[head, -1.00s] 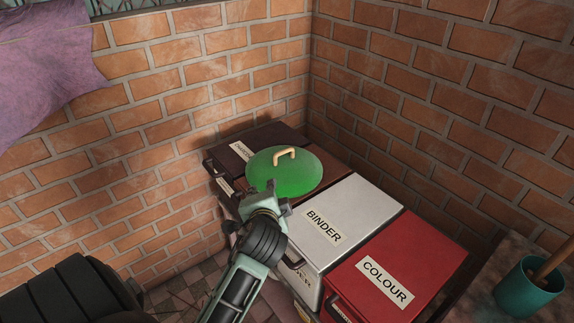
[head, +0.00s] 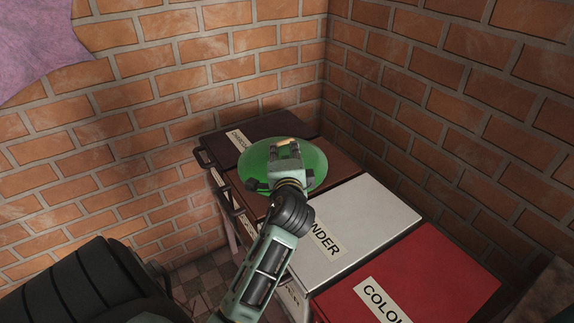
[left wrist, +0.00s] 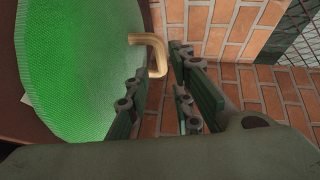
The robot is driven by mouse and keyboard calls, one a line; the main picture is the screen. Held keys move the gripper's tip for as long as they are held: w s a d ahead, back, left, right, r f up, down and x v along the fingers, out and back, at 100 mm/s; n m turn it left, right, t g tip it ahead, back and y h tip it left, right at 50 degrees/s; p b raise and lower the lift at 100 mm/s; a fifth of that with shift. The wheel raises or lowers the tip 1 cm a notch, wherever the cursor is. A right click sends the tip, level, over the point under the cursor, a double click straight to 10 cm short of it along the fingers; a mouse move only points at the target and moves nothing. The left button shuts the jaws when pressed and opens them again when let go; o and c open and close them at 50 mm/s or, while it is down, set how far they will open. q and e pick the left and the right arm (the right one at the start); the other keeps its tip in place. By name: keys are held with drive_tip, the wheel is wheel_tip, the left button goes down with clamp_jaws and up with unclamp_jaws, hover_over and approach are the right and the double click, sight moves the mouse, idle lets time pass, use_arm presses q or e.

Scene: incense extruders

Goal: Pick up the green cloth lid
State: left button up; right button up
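The green cloth lid (head: 257,162) is a round disc with a small tan handle (head: 284,141) on top. It lies on the dark brown boxes in the corner, and my arm hides part of it. My left gripper (head: 286,153) is over the lid at its handle. In the left wrist view, the lid (left wrist: 75,70) fills the left side. Its bent handle (left wrist: 155,50) reaches between the fingertips of the left gripper (left wrist: 160,68), which are apart, with no clear grip on it. My right gripper is not in view.
A dark box (head: 240,137) is at the far end. Brick walls (head: 200,70) close in behind and to the right. A purple cloth (head: 45,45) hangs at upper left.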

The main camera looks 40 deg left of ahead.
sight(282, 141)
use_arm(q)
drive_tip(key=x, duration=0.7)
drive_tip(key=shift+s+a+p, duration=0.1)
drive_tip(key=shift+a+p, duration=0.15)
drive_tip(key=shift+p, duration=0.1)
clamp_jaws()
